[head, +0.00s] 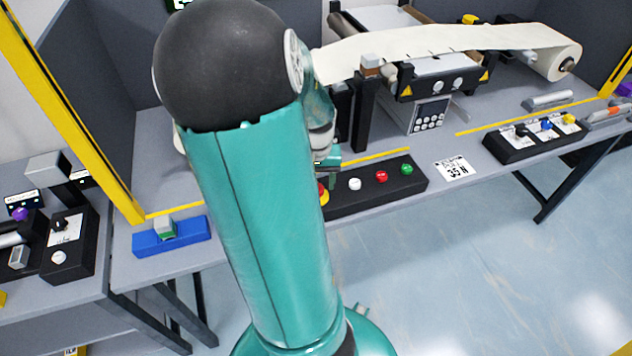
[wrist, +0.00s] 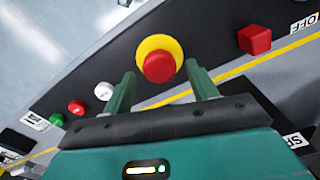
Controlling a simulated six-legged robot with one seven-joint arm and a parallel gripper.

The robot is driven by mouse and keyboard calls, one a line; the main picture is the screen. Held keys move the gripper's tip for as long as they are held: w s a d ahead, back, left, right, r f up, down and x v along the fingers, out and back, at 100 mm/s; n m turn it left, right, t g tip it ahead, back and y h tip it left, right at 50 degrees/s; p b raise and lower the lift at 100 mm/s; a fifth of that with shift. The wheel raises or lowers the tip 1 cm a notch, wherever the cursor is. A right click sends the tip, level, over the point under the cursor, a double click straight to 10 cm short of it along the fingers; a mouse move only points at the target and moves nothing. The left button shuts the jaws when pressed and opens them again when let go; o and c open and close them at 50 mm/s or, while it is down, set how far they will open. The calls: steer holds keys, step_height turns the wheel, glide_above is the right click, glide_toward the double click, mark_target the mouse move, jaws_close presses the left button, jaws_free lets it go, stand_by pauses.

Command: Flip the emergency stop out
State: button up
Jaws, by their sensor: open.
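The emergency stop is a red mushroom button on a yellow round base (wrist: 158,62), set in a black control panel (wrist: 215,30). In the head view only a sliver of the emergency stop (head: 324,194) shows beside my arm, which hides the rest. My gripper (wrist: 160,84) is open in the wrist view. Its two green fingers point toward the emergency stop, one to each side of the red button's lower part. I cannot tell whether the fingers touch it.
A white button (head: 355,184), a red button (head: 381,176) and a green button (head: 407,169) sit along the same panel. A red square knob (wrist: 255,39) is on the emergency stop's other side. A blue block (head: 172,235) lies left of my arm.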

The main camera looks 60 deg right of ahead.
steer(key=shift+f, duration=0.35)
jaws_close()
steer(key=shift+r, duration=0.75)
jaws_free()
steer(key=shift+r, duration=0.1)
step_height(320, 180, up, 14)
steer(key=shift+f, duration=0.2)
steer(key=shift+w, duration=0.1)
